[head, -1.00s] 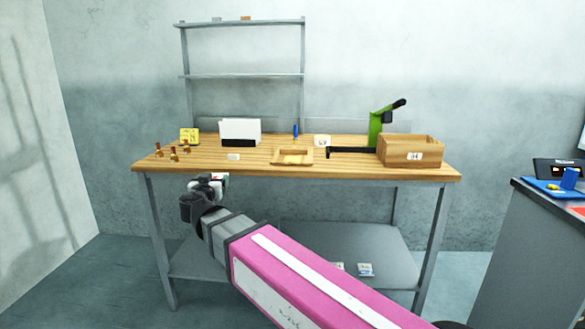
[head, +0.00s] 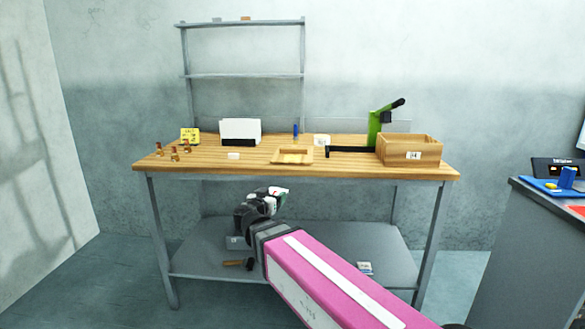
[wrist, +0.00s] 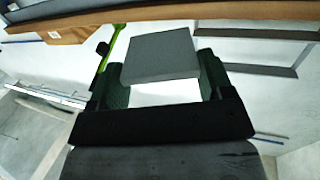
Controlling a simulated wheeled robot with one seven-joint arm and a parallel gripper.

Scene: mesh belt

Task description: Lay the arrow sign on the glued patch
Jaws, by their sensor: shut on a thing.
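My gripper (head: 268,196) is in front of the workbench, in the picture below the tabletop's front edge. In the wrist view my gripper (wrist: 160,82) is shut on a grey, flat-faced piece (wrist: 160,58), which I take for the arrow sign. No arrow shows on the side facing the wrist camera. In the head view the held piece is too small to make out clearly. I cannot pick out a glued patch for certain. A shallow wooden tray (head: 278,161) with a yellowish inside lies at the middle of the bench top.
The wooden bench top (head: 350,167) holds a wooden box (head: 395,150), a green stand (head: 375,125), a white panel (head: 240,129), a yellow note block (head: 190,135) and small brown bottles at the left. A brush (head: 238,264) lies on the lower shelf. A grey counter (head: 545,240) stands at right.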

